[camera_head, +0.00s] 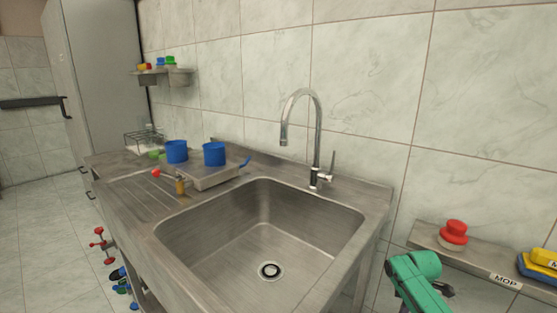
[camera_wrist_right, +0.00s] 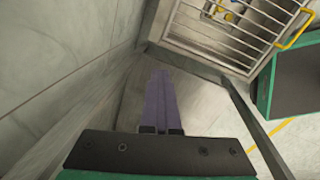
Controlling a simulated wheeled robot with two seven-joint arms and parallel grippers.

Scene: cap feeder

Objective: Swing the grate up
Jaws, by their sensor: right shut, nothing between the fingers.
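The grate (camera_wrist_right: 205,57), a metal frame with parallel bars, shows at the top right of the right wrist view. A yellow handle (camera_wrist_right: 297,30) is on its right side. Small blue and yellow parts show through the bars. The top of the grate is cut off by the picture edge. I cannot tell its angle. My right gripper (camera_wrist_right: 161,75) has its purple fingers shut together and empty. They are below and left of the grate in the picture, apart from it. My left gripper is in neither view. The grate does not show in the head view.
A steel sink (camera_head: 190,250) with a tall tap (camera_head: 318,130) fills the middle of the head view. A wall shelf (camera_head: 430,240) with a red-capped item (camera_head: 453,232) is at right, beside my green arm. Tiled wall lies behind.

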